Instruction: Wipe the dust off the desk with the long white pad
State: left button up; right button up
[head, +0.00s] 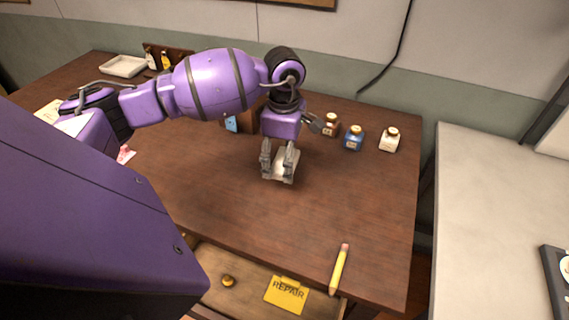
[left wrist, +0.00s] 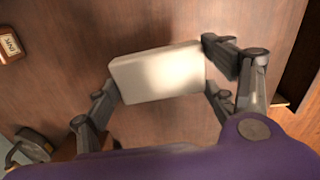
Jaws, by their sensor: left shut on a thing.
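The long white pad (left wrist: 158,74) is between the fingers of my left gripper (head: 279,165), which is shut on it. In the head view the pad (head: 285,164) shows partly between the fingers, low over the desk (head: 220,180) or on it; I cannot tell if it touches. The wrist view also shows the left gripper (left wrist: 165,78) with a finger at each end of the pad. I make out no clear dust patch on the brown desk top. My right gripper is not in view.
Small bottles, brown (head: 331,125), blue (head: 354,138) and white (head: 390,140), stand right of the gripper. A yellow pencil (head: 339,270) lies at the front edge. An open drawer (head: 235,290) holds a yellow REPAIR card (head: 287,295). A white tray (head: 123,66) sits at back left.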

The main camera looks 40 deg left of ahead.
pick_arm(q)
jog(key=shift+r, duration=0.95)
jog(key=shift+r+p, duration=0.15)
jog(key=shift+p, duration=0.15)
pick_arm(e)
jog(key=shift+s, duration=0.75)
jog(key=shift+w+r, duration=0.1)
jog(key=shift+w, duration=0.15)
